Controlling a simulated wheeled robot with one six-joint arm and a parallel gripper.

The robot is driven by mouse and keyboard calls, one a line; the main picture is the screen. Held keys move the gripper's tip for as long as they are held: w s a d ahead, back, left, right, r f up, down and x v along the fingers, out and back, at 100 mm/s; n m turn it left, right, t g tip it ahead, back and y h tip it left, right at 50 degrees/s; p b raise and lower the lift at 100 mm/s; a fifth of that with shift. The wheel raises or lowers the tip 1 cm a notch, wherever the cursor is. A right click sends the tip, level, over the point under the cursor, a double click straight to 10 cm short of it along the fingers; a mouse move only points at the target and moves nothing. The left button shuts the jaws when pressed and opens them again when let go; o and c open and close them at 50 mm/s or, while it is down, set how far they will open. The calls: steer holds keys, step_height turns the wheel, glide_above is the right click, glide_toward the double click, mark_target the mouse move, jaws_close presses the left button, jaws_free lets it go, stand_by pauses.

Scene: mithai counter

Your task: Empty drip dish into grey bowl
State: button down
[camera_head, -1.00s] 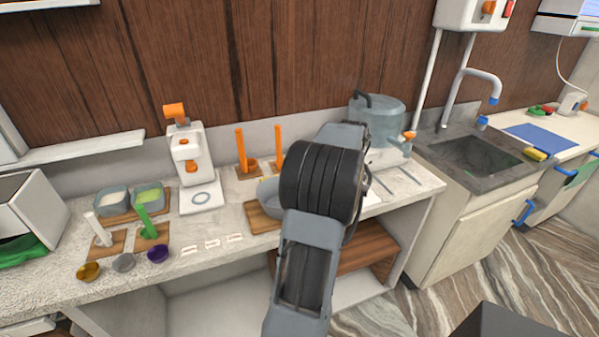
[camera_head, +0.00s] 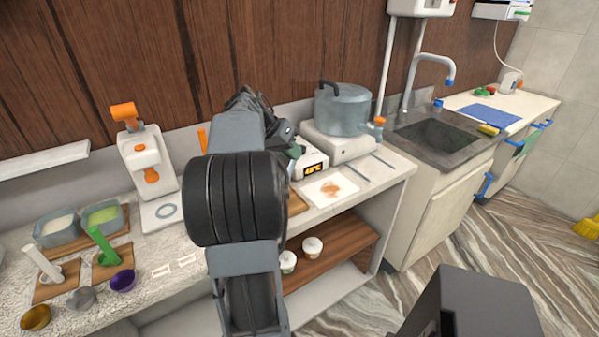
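My arm reaches over the counter and covers its middle. Only a part of my gripper (camera_head: 284,133) seems to show beyond the wrist, near the display unit. Its fingertips are hidden, so I cannot tell if it is open or holds anything. The large grey bowl on the wooden board is hidden behind my arm; an edge of the board (camera_head: 296,204) shows. A small grey bowl (camera_head: 80,298) stands at the front left between a gold and a purple one. I cannot make out a drip dish.
A lidded pot (camera_head: 342,112) with an orange tap stands on a white base. A display unit (camera_head: 312,160) is left of it. A white dispenser (camera_head: 147,163) and two tubs (camera_head: 102,214) are at left. The sink (camera_head: 440,140) is right. Two cups (camera_head: 312,247) sit on the lower shelf.

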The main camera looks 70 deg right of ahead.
steer(key=w+a+r+g+h+b, duration=0.1)
steer(key=g, duration=0.1)
steer(key=w+a+r+g+h+b, duration=0.1)
steer(key=w+h, duration=0.1)
steer(key=shift+w+a+r+g, duration=0.1)
steer(key=shift+a+r+g, duration=0.15)
steer(key=shift+g, duration=0.15)
steer(key=w+a+g+h+b, duration=0.4)
steer(key=w+g+b, duration=0.1)
steer(key=g+b, duration=0.1)
steer(key=shift+w+a+r, duration=0.2)
steer(key=shift+w+r, duration=0.05)
steer(key=shift+w, duration=0.1)
steer(key=shift+s+d, duration=0.1)
